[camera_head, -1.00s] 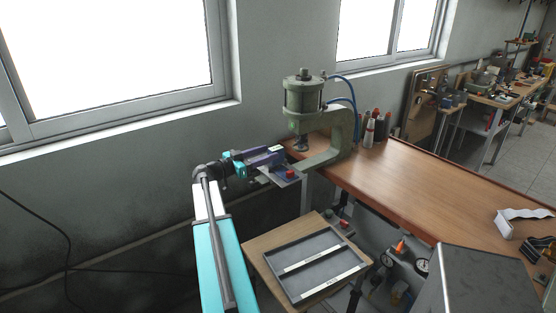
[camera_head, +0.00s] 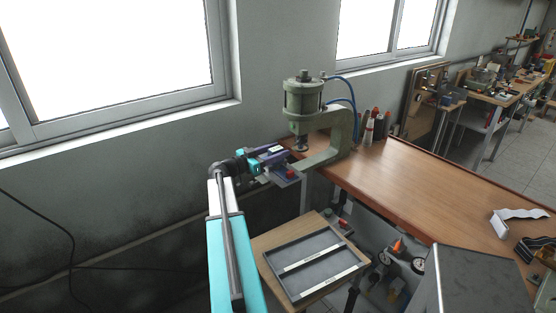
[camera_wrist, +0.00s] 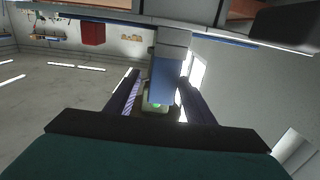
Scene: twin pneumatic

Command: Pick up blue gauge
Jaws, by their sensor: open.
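My gripper (camera_head: 288,170) is open at the left end of the workbench, beside the green press. In the wrist view its two dark purple fingers (camera_wrist: 160,104) stand apart. A blue upright block (camera_wrist: 162,82) with a grey upper part, which looks like the blue gauge, shows in the gap between them. A small green spot is at its lower end. I cannot tell whether either finger touches it. In the head view the gauge cannot be made out clearly among the gripper and the small plate with a red part (camera_head: 292,174).
The green press (camera_head: 305,100) with blue hoses stands on the wooden workbench (camera_head: 420,190) close by my gripper. A grey tray (camera_head: 318,288) with light strips lies on a lower stand. The middle of the bench is clear.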

